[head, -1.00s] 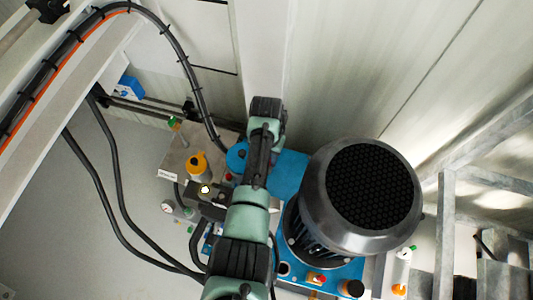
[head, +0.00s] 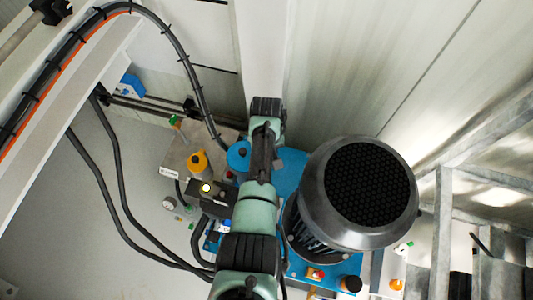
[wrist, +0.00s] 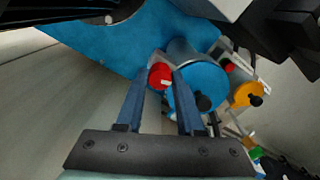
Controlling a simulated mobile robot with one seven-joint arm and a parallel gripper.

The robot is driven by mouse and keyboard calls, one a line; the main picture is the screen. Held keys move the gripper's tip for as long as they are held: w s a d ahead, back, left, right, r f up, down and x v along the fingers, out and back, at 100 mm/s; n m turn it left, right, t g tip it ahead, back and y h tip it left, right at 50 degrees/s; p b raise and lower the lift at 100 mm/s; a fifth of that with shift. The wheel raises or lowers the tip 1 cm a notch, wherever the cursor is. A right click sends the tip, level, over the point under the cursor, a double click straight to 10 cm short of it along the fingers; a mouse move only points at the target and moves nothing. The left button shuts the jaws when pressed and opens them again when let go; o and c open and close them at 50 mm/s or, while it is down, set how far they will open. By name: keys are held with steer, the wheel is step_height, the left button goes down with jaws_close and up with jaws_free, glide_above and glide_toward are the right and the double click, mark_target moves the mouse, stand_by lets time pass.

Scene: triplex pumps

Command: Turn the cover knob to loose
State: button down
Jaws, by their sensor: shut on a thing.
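A red knob (wrist: 160,76) with a small white mark shows in the wrist view, at the edge of the blue housing and beside a blue cylinder (wrist: 196,78). I take it to be the cover knob. My gripper (wrist: 163,73) has its two fingers on either side of the knob, shut on it. The mark's meaning is too small to read. In the head view my arm lies over this spot, so the knob and the fingertips are hidden there. The blue cylinder shows just left of my arm (head: 238,155).
A large black-grilled motor (head: 360,195) stands close on the right of my arm. A yellow cap (head: 199,161) and a lit black connector (head: 206,188) are on the left. Black hoses (head: 120,195) run along the left. A pale wall (head: 340,70) rises behind.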

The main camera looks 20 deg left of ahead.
steer(key=shift+w, duration=0.1)
steer(key=c, duration=0.5)
jaws_free()
step_height(320, 180, up, 13)
steer(key=p, duration=0.3)
stand_by(0.4)
